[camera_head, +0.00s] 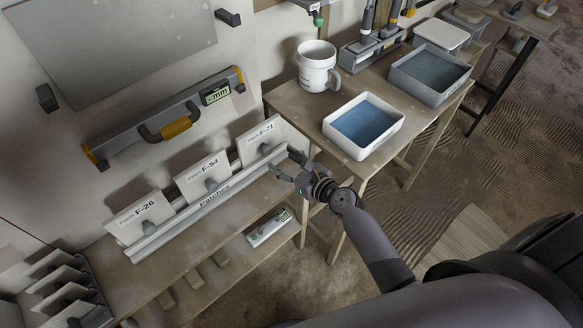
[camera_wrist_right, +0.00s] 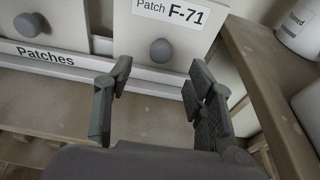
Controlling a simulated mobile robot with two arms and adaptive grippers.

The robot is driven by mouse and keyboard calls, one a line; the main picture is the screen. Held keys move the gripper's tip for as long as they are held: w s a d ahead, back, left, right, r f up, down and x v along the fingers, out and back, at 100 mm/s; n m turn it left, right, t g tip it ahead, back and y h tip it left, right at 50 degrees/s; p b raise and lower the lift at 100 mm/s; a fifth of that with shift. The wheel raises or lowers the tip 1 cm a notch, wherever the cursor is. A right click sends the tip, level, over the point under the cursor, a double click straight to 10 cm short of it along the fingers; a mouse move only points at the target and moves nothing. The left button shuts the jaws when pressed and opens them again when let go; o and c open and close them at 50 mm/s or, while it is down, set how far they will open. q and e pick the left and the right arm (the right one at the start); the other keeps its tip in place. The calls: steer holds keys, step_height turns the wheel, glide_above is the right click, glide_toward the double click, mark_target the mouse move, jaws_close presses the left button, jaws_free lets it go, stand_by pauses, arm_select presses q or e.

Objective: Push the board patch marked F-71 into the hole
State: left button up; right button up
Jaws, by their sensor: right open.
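The board patch marked F-71 (camera_head: 250,150) is a pale square panel with a grey knob, standing in the rack labelled Patches (camera_head: 150,240). It also shows in the right wrist view (camera_wrist_right: 150,25), with its knob (camera_wrist_right: 162,51) ahead of the fingers. My right gripper (camera_head: 284,164) is open and empty, just in front of F-71 and apart from its knob; its fingers also show in the wrist view (camera_wrist_right: 160,85). Patches F-54 (camera_head: 197,172) and F-26 (camera_head: 133,215) stand in the same rack to the left. I see no hole in these views. My left gripper is not in view.
A long level (camera_head: 130,137) hangs on the wall above the rack.

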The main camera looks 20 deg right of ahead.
mark_target(269, 150)
steer(key=b+x, duration=0.1)
steer(key=x, duration=0.5)
steer(key=shift+f, duration=0.1)
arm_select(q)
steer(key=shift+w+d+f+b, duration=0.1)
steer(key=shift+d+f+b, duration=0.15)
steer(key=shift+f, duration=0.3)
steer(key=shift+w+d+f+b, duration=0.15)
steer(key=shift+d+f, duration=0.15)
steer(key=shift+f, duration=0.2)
arm_select(e)
steer(key=shift+x, duration=0.8)
steer(key=shift+c, duration=0.4)
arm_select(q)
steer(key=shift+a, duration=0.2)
arm_select(e)
steer(key=shift+d, duration=0.1)
steer(key=c, duration=1.1)
step_height(269, 150, up, 5)
steer(key=p, duration=0.5)
steer(key=shift+f, duration=0.15)
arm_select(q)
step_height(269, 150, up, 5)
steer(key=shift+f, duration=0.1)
